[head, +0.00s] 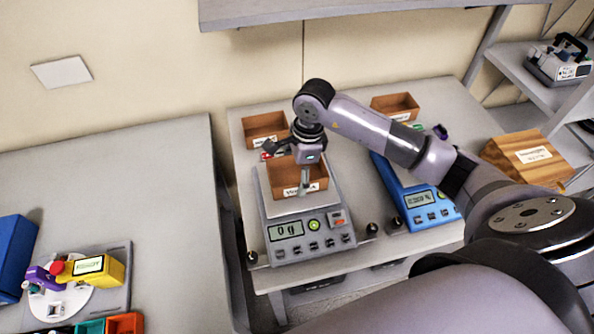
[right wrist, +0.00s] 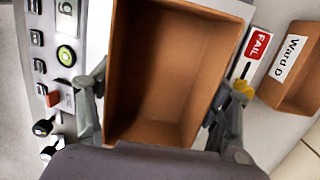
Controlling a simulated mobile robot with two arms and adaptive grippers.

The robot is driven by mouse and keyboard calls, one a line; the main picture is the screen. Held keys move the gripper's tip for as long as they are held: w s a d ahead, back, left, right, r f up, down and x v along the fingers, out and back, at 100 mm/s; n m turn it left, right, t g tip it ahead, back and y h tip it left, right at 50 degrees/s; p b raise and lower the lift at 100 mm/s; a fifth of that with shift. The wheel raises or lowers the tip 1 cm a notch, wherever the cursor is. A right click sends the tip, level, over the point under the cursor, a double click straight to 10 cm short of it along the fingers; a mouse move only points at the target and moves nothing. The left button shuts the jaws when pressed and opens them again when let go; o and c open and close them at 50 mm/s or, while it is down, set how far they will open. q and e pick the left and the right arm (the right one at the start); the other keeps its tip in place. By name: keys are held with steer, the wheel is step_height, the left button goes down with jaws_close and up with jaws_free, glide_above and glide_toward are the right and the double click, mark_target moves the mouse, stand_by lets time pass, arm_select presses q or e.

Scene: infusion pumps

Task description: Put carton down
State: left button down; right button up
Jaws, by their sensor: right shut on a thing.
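The carton is an open brown box (head: 298,189) with a white label on its front. It is over the pan of a grey scale (head: 310,246), whose display reads 0 g. I cannot tell whether its underside touches the pan. My right gripper (head: 304,168) is shut on the carton. In the right wrist view, the fingers of the gripper (right wrist: 158,100) are on opposite sides of the carton (right wrist: 165,118), which looks empty. My left gripper is not in view.
A Ward D carton (head: 265,131) and a red FAIL label (right wrist: 256,45) are behind the scale. Another carton (head: 395,107) stands at the back. A blue scale (head: 428,212) and wooden box (head: 527,157) are to the right. A yellow device (head: 97,267) is on the left table.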

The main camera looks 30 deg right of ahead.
steer(key=shift+f, duration=0.1)
steer(key=o, duration=1.2)
steer(key=shift+r, duration=0.2)
steer(key=shift+w+r, duration=0.1)
steer(key=shift+r, duration=0.1)
steer(key=r+b, duration=0.1)
steer(key=r, duration=0.2)
steer(key=d+r+b, duration=0.1)
steer(key=r, duration=0.3)
steer(key=r+b, duration=0.1)
steer(key=r, duration=0.3)
steer(key=shift+s+d+r+b, duration=0.2)
steer(key=shift+s+d+b, duration=0.1)
steer(key=shift+d+b, duration=0.05)
